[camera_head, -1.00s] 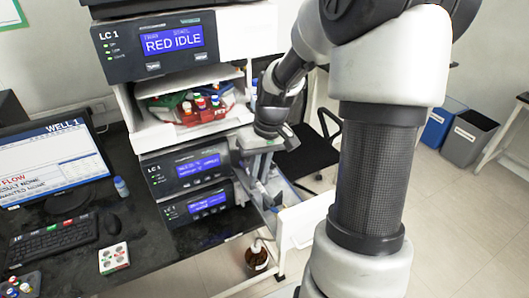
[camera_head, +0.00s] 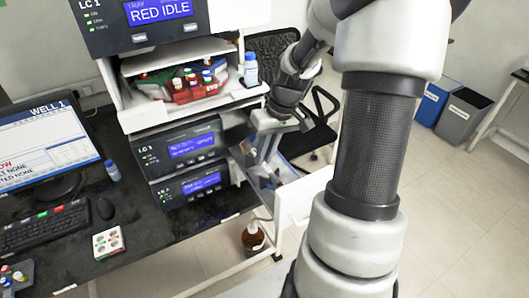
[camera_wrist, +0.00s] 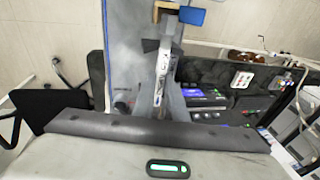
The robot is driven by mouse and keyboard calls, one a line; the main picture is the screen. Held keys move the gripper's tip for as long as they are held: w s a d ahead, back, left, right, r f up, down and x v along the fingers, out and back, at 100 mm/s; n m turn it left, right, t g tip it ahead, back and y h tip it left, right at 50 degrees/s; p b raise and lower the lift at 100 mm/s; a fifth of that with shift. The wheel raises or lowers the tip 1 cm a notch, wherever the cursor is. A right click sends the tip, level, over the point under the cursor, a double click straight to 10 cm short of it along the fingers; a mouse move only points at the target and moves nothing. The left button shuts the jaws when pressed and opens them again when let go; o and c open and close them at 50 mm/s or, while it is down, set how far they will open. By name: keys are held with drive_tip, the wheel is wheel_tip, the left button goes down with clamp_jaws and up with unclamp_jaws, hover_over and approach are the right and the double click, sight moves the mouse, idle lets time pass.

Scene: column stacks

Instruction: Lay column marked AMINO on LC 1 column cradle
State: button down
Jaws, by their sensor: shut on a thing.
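My gripper (camera_head: 266,152) points down over the open white drawer (camera_head: 297,203) at the right of the LC 1 stack. It is shut on a thin, pale column-like piece, seen in the wrist view (camera_wrist: 163,65). No marking on this piece is readable, so I cannot tell whether it says AMINO. In the head view the piece is too small to separate from the fingers. The LC 1 units (camera_head: 181,147) show blue screens; the top one reads RED IDLE. I cannot make out the column cradle for certain.
A red tray of capped bottles (camera_head: 193,92) sits on the stack's shelf. A white bottle (camera_head: 251,69) stands at the shelf's right end. A brown bottle (camera_head: 253,236) is below the drawer. A black chair (camera_head: 318,110) stands behind the gripper. A monitor (camera_head: 50,150) is at left.

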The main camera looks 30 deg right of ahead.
drive_tip(key=shift+b+x, duration=0.55)
drive_tip(key=shift+x, duration=0.35)
idle(0.5)
drive_tip(key=c, duration=1.7)
unclamp_jaws()
drive_tip(key=shift+s+d, duration=0.1)
drive_tip(key=shift+d, duration=0.1)
drive_tip(key=v, duration=1.7)
drive_tip(key=shift+s+d+r+p, duration=0.1)
drive_tip(key=shift+r+p, duration=0.05)
drive_tip(key=shift+p, duration=0.15)
